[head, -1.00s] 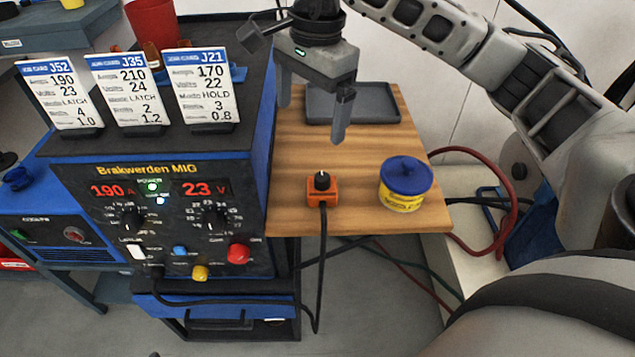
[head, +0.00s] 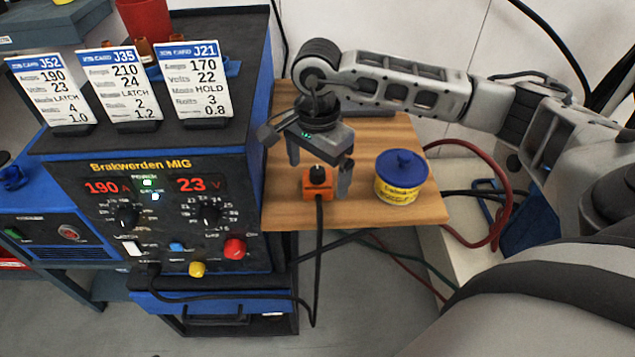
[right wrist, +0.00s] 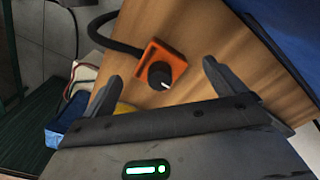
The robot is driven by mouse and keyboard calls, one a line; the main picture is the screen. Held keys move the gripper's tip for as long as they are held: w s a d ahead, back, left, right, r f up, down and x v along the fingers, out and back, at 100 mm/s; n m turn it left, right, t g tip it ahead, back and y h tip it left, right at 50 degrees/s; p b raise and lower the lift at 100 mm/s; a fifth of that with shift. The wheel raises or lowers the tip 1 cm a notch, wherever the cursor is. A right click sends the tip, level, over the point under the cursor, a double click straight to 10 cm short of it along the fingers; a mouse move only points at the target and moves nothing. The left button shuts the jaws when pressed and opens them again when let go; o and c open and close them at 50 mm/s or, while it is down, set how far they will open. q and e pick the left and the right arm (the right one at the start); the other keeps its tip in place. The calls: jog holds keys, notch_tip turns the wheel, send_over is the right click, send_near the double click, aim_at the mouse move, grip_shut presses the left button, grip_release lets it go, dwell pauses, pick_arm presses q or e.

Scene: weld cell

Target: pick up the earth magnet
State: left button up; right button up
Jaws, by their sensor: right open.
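The earth magnet is an orange block with a black knob on top (head: 316,186). It sits on the wooden shelf (head: 285,216), near its front left part, with a black cable running from it down over the front edge. My right gripper (head: 319,170) is open above the magnet, its fingers apart to the left and right of it in the head view. In the right wrist view the magnet (right wrist: 152,60) lies ahead, between the lines of the open fingers (right wrist: 160,78). No contact shows. My left gripper is not in view.
A yellow tub with a blue lid (head: 401,178) stands on the shelf right of the magnet. A dark tray (head: 375,109) lies behind, partly hidden by my arm. The welder with its job cards (head: 195,85) borders the shelf on the left.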

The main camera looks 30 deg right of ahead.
notch_tip(320, 180, down, 2)
jog(key=shift+f, duration=0.2)
jog(key=c, duration=1.4)
jog(key=shift+r, duration=0.15)
jog(key=shift+c, duration=0.8)
